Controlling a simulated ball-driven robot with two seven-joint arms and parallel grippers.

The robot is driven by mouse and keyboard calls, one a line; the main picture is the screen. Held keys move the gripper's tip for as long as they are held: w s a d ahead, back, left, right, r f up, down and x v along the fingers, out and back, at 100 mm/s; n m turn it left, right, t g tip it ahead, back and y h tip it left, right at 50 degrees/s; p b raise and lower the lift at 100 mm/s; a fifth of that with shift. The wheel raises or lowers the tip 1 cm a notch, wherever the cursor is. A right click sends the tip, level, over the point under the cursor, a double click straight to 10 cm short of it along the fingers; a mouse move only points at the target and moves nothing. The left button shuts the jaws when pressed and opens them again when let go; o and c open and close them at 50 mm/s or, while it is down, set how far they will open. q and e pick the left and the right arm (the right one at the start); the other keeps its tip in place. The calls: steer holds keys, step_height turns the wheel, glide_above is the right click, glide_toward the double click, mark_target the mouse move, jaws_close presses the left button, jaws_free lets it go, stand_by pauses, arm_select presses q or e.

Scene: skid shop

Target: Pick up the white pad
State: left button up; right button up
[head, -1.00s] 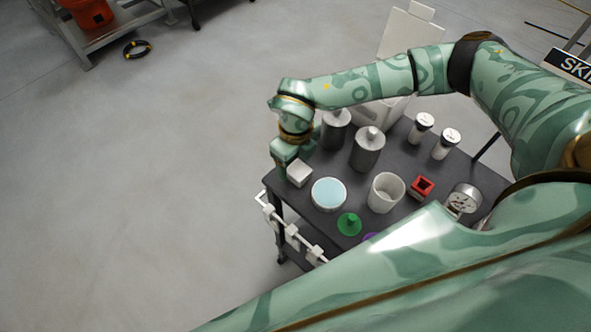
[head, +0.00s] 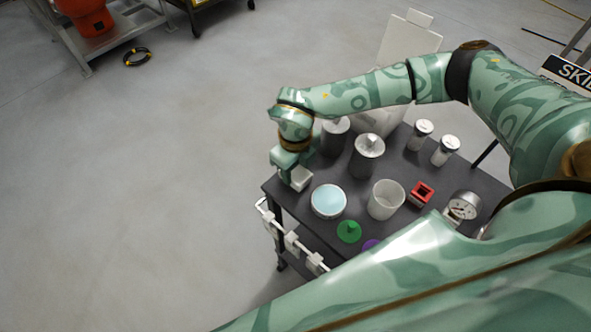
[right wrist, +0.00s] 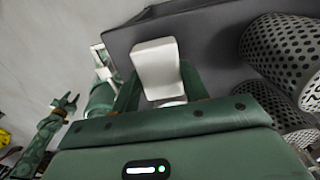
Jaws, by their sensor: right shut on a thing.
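The white pad (head: 301,180) is a small pale block at the near left corner of the dark cart top. My right gripper (head: 293,177) comes down on it from above and is shut on it. In the right wrist view the white pad (right wrist: 157,66) stands between the two green fingers of the right gripper (right wrist: 160,88). I cannot tell whether the pad still touches the cart top. My left gripper (right wrist: 66,104) shows small at the left of the right wrist view, its fingers apart and empty. It is not in the head view.
The cart top (head: 405,168) also holds a round pale-blue-topped dish (head: 328,201), a white cup (head: 386,199), a grey canister (head: 367,158), a red block (head: 421,194), a gauge (head: 463,207) and a green cone (head: 349,232). A white rail (head: 289,240) runs along the cart's side.

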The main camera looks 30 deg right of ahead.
steer(key=s+a+r+p, duration=0.2)
steer(key=s+a+r, duration=0.3)
steer(key=s+r, duration=0.6)
steer(key=shift+s+r, duration=0.35)
steer(key=shift+s, duration=0.7)
steer(key=shift+o, duration=0.4)
